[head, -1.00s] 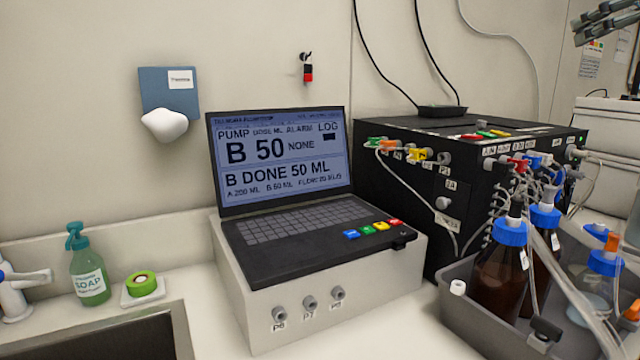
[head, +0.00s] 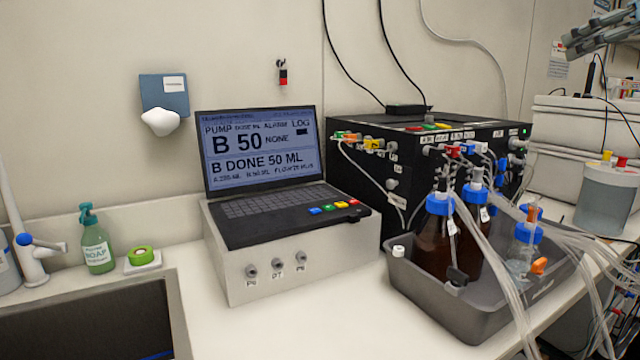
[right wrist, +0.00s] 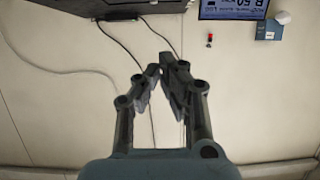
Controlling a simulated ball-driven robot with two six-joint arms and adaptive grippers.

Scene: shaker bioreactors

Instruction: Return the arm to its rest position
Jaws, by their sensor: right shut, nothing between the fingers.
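My right gripper (head: 592,38) is at the top right edge of the head view, raised in front of the wall and touching nothing. In the right wrist view, the same gripper (right wrist: 163,72) has its fingertips together with nothing between them. The wall and a hanging cable show behind it. My left gripper is in neither view.
A laptop (head: 268,208) stands on a white box beside a black pump unit (head: 350,150). A grey tray (head: 430,307) holds brown bottles and tubing. White containers (head: 580,122) stand at the right. A sink (head: 90,320) is at the left.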

